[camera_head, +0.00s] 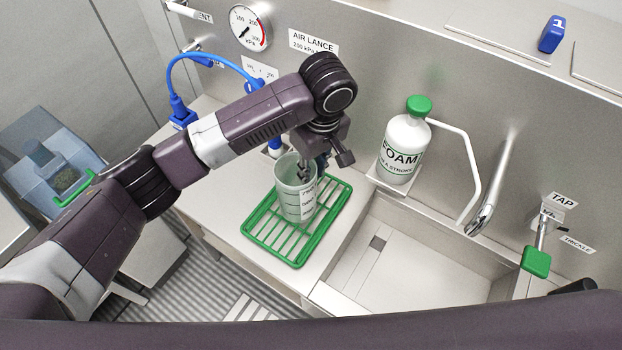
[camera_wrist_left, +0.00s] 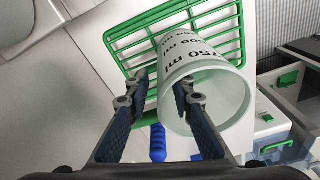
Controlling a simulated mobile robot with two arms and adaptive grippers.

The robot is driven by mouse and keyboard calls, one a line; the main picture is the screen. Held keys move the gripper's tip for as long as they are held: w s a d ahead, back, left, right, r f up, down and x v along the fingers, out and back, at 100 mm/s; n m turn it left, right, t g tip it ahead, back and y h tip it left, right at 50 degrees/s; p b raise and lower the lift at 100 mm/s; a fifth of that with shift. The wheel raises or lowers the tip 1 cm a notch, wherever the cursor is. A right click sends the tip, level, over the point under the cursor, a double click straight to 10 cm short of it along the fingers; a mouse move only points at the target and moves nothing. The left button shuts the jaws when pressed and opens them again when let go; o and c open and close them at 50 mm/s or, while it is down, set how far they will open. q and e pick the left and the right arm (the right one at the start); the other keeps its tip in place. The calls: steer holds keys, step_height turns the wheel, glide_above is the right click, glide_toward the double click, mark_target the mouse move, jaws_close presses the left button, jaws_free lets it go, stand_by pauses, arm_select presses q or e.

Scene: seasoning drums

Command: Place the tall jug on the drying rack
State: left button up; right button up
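The tall jug (camera_head: 295,203), pale and translucent with printed volume marks, stands on the green drying rack (camera_head: 270,262). It looks upright. My left gripper (camera_head: 312,172) is at the jug's upper rim, its fingers partly hidden in the head view. In the left wrist view the fingers (camera_wrist_left: 162,88) are apart. One finger is outside the jug (camera_wrist_left: 205,62) and the other overlaps its mouth, with the near wall between them. I see no clear finger contact with the wall. The rack (camera_wrist_left: 120,35) lies beyond the jug. My right gripper is not in view.
A white FOAM bottle (camera_head: 402,150) with a green cap stands right of the rack on a small ledge. The sink (camera_head: 400,255) is at the right, with a faucet (camera_head: 490,195). A blue hose (camera_head: 205,57) loops behind my left arm.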

arm_select(q)
step_height(320, 180, up, 8)
steer(key=shift+s+d, duration=0.3)
steer(key=shift+s, duration=0.1)
stand_by(0.3)
steer(key=shift+f, duration=0.1)
